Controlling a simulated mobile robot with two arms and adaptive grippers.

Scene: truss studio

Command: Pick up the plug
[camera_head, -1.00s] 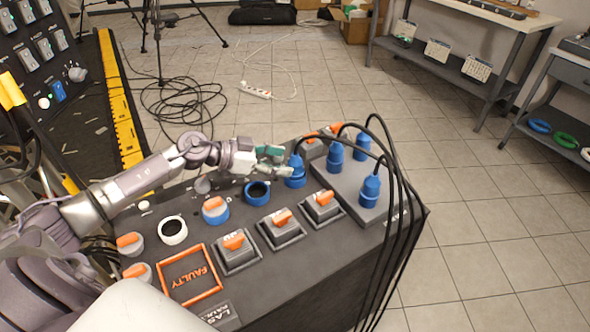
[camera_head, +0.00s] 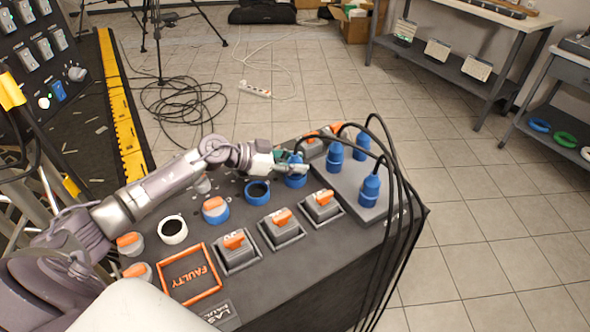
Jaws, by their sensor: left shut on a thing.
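A blue plug (camera_head: 297,158) with a black cable stands upright at a blue socket (camera_head: 296,181) on the dark panel box. My left gripper (camera_head: 292,163) reaches in from the left and is shut on this plug, its fingers covering part of it. Whether the plug is still seated in the socket is hard to tell. Three more blue plugs, at the back (camera_head: 362,146), middle (camera_head: 335,158) and front (camera_head: 370,189), stand on the raised grey block to the right. My right gripper is not in view.
The panel box (camera_head: 330,246) carries an empty blue socket (camera_head: 257,192), a white socket (camera_head: 173,230), orange switches and an orange FAULTY frame (camera_head: 190,275). Black cables (camera_head: 398,215) arch over its right side. Tiled floor is free to the right.

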